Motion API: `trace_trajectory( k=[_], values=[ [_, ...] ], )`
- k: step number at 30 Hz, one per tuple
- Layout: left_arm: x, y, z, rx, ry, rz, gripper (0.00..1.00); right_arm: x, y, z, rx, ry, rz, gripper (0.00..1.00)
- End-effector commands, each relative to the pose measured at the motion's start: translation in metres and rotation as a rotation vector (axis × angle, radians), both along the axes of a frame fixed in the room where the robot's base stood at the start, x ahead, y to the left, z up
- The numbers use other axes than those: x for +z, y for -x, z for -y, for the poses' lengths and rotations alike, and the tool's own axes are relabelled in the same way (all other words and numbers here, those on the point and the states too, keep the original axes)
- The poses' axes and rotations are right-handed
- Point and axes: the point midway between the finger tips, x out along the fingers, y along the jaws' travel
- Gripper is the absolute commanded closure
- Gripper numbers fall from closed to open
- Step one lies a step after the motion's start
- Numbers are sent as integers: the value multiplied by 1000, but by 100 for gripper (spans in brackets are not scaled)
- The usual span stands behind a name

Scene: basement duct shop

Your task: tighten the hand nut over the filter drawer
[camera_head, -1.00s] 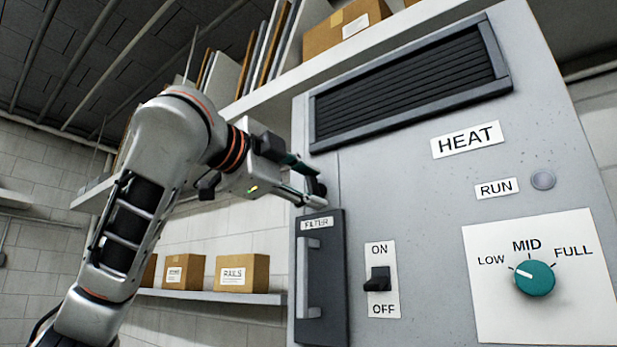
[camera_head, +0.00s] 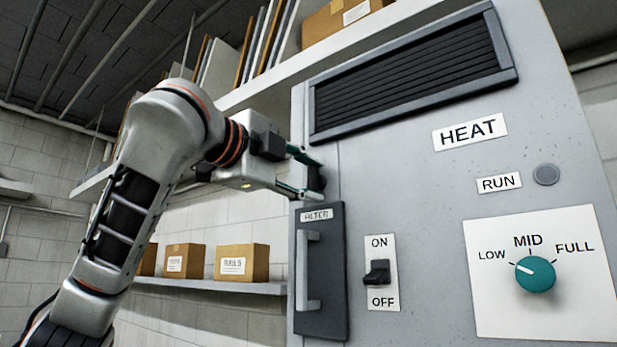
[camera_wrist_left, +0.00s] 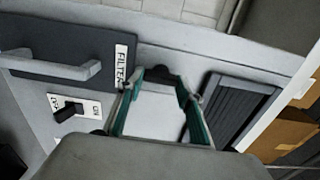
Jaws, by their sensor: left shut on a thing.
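The hand nut (camera_head: 316,178) is a small dark knob on the grey cabinet face, just above the filter drawer (camera_head: 322,265), and my fingers partly cover it. My left gripper (camera_head: 313,180) comes in from the left and is shut on the nut, one finger above it and one below. In the left wrist view the nut (camera_wrist_left: 160,73) shows dark between the teal fingertips, beside the FILTER label. The drawer has a dark front with a grey upright handle. My right gripper is in neither view.
An ON/OFF switch (camera_head: 377,273) sits right of the drawer. A teal dial (camera_head: 535,273) and a grey round RUN lamp (camera_head: 546,175) are farther right. A dark louvred vent (camera_head: 415,80) is above. Boxes (camera_head: 240,262) stand on a shelf behind my arm.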

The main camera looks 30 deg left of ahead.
Motion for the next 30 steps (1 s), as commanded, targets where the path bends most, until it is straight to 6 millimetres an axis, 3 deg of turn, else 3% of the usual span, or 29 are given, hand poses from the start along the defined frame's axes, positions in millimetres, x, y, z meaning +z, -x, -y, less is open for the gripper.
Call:
trace_trajectory(
  k=[1, 3, 16, 30],
  values=[
    [0, 0, 0, 1, -3, 0, 59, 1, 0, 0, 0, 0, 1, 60],
    [0, 0, 0, 0, -2, 0, 47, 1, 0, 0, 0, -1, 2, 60],
    [1, 7, -1, 1, -2, 1, 47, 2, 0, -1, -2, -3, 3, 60],
    [1, 94, -8, 2, -3, 5, 47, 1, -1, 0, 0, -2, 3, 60]
  ],
)
